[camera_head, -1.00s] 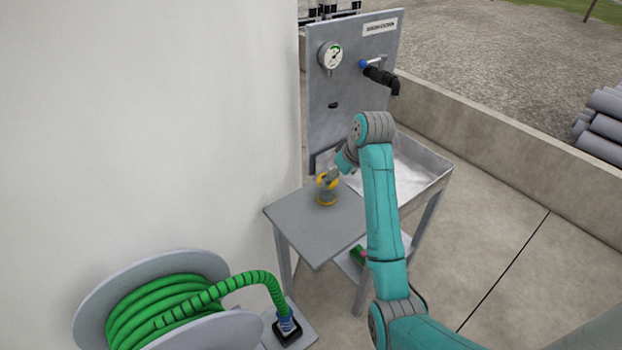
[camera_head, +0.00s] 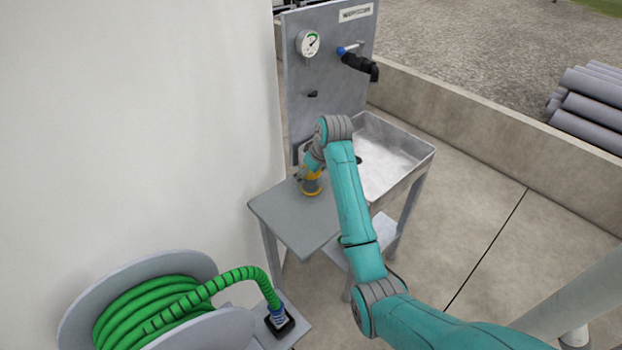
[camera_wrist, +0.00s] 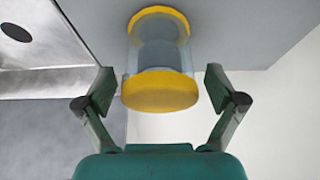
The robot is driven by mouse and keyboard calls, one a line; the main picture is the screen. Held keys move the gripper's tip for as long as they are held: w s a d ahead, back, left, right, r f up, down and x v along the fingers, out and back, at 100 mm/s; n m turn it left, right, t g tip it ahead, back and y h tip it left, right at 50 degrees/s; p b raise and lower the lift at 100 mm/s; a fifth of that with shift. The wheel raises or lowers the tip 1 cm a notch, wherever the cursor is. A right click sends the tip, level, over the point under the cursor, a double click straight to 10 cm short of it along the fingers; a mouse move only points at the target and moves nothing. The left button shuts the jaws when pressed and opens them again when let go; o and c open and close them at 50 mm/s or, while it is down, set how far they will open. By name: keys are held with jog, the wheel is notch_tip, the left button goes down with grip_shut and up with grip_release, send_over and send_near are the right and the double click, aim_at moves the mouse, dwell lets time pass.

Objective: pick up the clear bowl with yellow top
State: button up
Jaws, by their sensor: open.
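The clear bowl with yellow top (camera_head: 311,188) stands upright on the grey side table (camera_head: 290,222) beside the sink. In the wrist view the clear bowl (camera_wrist: 158,50) has see-through walls and yellow bands at both ends, with the yellow top nearest the camera. My gripper (camera_wrist: 159,88) is open, with one finger on each side of the yellow top and a visible gap at both sides. In the head view my gripper (camera_head: 304,173) is at the bowl's upper part and partly covers it.
A metal sink basin (camera_head: 393,165) adjoins the table, with a gauge (camera_head: 308,43) and a black tap (camera_head: 360,66) on the panel behind. A white wall (camera_head: 150,130) rises close at left. A green hose reel (camera_head: 150,305) stands in front.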

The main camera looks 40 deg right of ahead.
jog(key=shift+w+f, duration=0.2)
jog(key=shift+f, duration=0.35)
jog(key=c, duration=1.3)
jog(key=shift+r, duration=0.1)
